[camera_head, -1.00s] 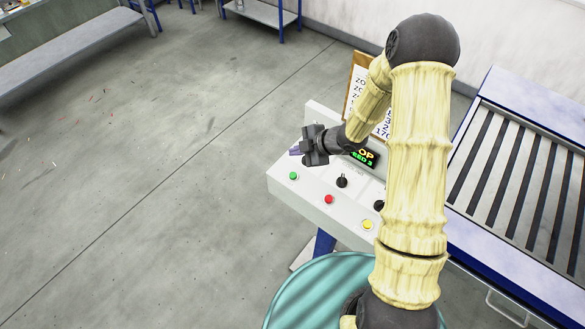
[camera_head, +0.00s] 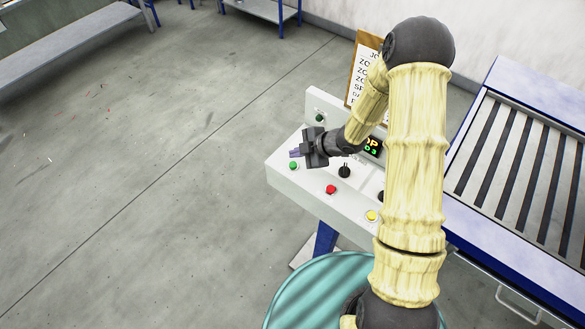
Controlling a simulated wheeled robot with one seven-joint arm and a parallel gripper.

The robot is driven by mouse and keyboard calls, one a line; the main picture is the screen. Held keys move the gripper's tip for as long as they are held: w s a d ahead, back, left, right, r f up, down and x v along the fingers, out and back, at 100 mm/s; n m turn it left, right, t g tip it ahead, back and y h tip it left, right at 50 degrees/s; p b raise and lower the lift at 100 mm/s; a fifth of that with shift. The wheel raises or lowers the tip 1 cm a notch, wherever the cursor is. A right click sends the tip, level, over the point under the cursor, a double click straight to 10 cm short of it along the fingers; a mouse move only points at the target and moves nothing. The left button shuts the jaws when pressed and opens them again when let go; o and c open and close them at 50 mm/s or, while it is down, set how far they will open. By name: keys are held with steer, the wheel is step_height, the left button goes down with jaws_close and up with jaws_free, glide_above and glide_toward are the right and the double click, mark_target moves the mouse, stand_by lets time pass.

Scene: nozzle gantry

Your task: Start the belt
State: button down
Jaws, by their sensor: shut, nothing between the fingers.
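A white control panel (camera_head: 312,191) stands in the middle, with a green button (camera_head: 293,166) at its left end. A red button (camera_head: 331,189) and a yellow button (camera_head: 371,215) sit along its front edge. A black knob (camera_head: 344,171) stands behind the red button. My gripper (camera_head: 295,153) is shut and empty; its fingers point left, just above and behind the green button in the picture. I cannot tell if they touch anything. A display (camera_head: 369,147) shows "OP" and a green line ending in "03", partly hidden by my arm.
A roller conveyor (camera_head: 510,160) with a blue frame stands at the right. A clipboard with printed text (camera_head: 360,68) stands behind the panel, partly covered by my arm. A round dark green part (camera_head: 319,118) is on the panel's raised back. Open floor lies to the left.

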mark_target(293, 165)
steer(key=shift+f+b, duration=0.55)
steer(key=shift+f, duration=0.55)
stand_by(1.1)
steer(key=shift+f+b, duration=0.35)
